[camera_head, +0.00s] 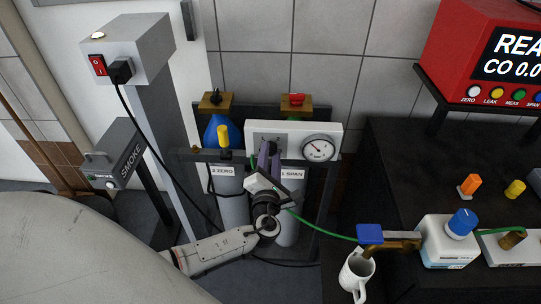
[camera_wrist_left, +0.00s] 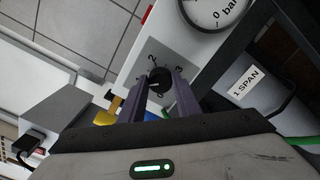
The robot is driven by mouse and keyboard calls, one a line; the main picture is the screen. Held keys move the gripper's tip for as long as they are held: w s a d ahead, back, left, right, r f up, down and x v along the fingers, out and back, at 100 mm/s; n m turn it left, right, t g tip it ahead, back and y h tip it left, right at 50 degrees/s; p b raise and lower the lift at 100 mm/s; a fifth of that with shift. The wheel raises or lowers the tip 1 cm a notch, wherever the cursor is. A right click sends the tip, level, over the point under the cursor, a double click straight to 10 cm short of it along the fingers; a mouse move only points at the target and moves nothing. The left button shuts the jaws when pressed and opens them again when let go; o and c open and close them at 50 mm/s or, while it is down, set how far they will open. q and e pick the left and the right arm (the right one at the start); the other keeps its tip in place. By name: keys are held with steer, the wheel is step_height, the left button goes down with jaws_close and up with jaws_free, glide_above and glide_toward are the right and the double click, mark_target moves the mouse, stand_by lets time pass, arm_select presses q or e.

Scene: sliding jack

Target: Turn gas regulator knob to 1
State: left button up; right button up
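The gas regulator is a white panel box (camera_head: 330,132) above the cylinders, with a round gauge (camera_head: 319,148). In the left wrist view its black knob (camera_wrist_left: 160,79) sits on a grey plate (camera_wrist_left: 151,55), with the digits 2 and 3 visible. The digit 1 and the knob's pointer cannot be made out. My left gripper (camera_wrist_left: 160,82) has its two dark fingers apart, one on each side of the knob; whether they press on it is unclear. In the head view the left gripper (camera_head: 269,150) is in front of the panel and hides the knob. My right gripper is out of view.
A blue-topped cylinder (camera_head: 222,132) with a yellow valve (camera_head: 223,136) stands left of the panel. The smoke box (camera_head: 121,152) and a grey post (camera_head: 158,115) are further left. A dark bench (camera_head: 400,160) with a mug (camera_head: 356,272) is right. A green hose (camera_head: 322,229) runs below.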

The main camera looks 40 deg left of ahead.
arm_select(q)
steer(key=o, duration=0.4)
steer(key=v, duration=1)
steer(key=shift+s, duration=0.15)
